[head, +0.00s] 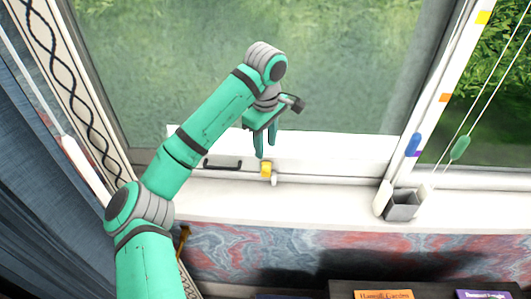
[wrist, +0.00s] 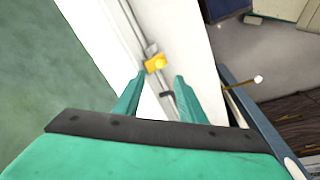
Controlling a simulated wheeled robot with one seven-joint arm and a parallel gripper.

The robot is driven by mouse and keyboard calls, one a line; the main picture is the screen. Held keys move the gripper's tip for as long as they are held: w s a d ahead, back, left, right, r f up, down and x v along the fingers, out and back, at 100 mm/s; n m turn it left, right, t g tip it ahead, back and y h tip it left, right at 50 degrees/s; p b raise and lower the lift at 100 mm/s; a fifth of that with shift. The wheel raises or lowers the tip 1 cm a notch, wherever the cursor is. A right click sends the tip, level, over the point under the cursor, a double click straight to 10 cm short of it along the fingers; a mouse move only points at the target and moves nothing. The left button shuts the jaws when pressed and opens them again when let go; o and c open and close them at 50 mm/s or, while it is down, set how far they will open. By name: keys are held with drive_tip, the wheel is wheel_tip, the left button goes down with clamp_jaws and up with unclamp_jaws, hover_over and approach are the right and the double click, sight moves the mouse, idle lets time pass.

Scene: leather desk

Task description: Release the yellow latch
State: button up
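The yellow latch (head: 266,169) sits on the white lower frame of the window, just right of a dark handle. In the wrist view the yellow latch (wrist: 155,63) shows beyond and between my fingertips, on a grey rod. My gripper (head: 265,152) points down at the window frame, its fingertips just above the latch in the head view. In the wrist view my gripper (wrist: 160,78) has its fingers spread apart with nothing between them. Whether a finger touches the latch is not clear.
The dark handle (head: 222,164) is on the frame left of the latch. A grey box (head: 402,205) stands on the sill (head: 320,205) at right, below hanging cords. A blue curtain (head: 40,150) hangs at left. Books (head: 383,294) lie at the bottom edge. The sill's middle is clear.

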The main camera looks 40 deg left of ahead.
drive_tip(key=shift+s+r, duration=0.1)
drive_tip(key=shift+r, duration=0.55)
drive_tip(key=w+d+f+m+t+h, duration=0.25)
drive_tip(key=w+d+m+t, duration=0.2)
drive_tip(key=d, duration=0.25)
drive_tip(key=w+d+f+m+t+h, duration=0.1)
drive_tip(key=w+d+m+t+h, duration=0.25)
drive_tip(key=w+d+m, duration=0.2)
drive_tip(key=m+t+y, duration=0.4)
drive_tip(key=t+y, duration=0.3)
drive_tip(key=y, duration=0.4)
approach(265, 172)
drive_tip(key=x, duration=0.8)
drive_tip(key=shift+w, duration=0.2)
